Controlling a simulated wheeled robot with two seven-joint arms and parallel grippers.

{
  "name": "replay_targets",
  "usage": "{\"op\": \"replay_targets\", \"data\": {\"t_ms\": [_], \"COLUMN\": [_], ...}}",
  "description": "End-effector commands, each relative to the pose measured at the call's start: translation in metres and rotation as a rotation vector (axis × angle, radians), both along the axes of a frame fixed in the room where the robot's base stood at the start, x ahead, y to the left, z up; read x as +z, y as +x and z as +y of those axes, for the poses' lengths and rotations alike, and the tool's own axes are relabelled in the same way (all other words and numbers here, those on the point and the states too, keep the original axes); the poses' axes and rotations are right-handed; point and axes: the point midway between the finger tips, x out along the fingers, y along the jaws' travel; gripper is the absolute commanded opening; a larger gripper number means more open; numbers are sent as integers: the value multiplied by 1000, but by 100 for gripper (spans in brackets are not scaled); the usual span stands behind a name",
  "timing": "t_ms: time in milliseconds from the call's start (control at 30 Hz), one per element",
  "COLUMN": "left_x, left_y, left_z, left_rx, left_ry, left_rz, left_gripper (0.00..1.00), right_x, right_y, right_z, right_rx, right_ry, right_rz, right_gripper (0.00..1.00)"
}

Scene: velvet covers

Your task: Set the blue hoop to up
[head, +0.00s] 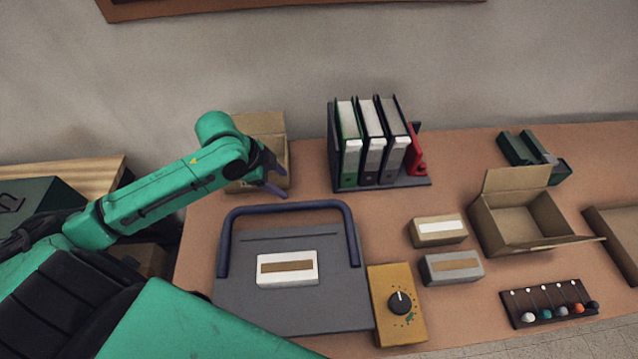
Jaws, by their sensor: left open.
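The blue hoop (290,206) is a dark blue U-shaped bar. Its two legs meet the sides of a grey board (240,312), and its crossbar shows along the board's far edge. I cannot tell its exact tilt from this one view. My left gripper (276,178) is open and empty, behind the crossbar and apart from it, in front of a cardboard box (262,124). My right gripper is not in view.
A white box (287,281) with a brown strip lies on the board. A yellow dial box (388,281) stands at its right. Binders (372,145) stand behind. Small boxes (437,241), an open carton (512,193) and a pegged strip (546,297) lie right.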

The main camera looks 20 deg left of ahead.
Motion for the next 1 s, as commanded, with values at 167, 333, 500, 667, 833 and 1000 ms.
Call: {"op": "replay_targets", "data": {"t_ms": [167, 333, 500, 667, 833, 1000], "left_x": [-31, -73, -110, -127, -129, -129], "left_y": [11, 25, 38, 43, 43, 43], "left_z": [-10, -23, -32, -36, -37, -36], "left_rx": [2, 1, 1, 0, -2, -1], "left_ry": [-5, -5, -2, 2, 2, 1], "left_rz": [2, 2, 1, -1, 0, 0], "left_gripper": [62, 62, 62, 62, 62, 27], "right_x": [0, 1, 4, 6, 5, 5], "right_y": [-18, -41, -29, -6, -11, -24], "right_z": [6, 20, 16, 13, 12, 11], "right_rx": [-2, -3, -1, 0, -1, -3], "right_ry": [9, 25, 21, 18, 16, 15], "right_rz": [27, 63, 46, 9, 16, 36], "right_gripper": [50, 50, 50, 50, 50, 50]}}
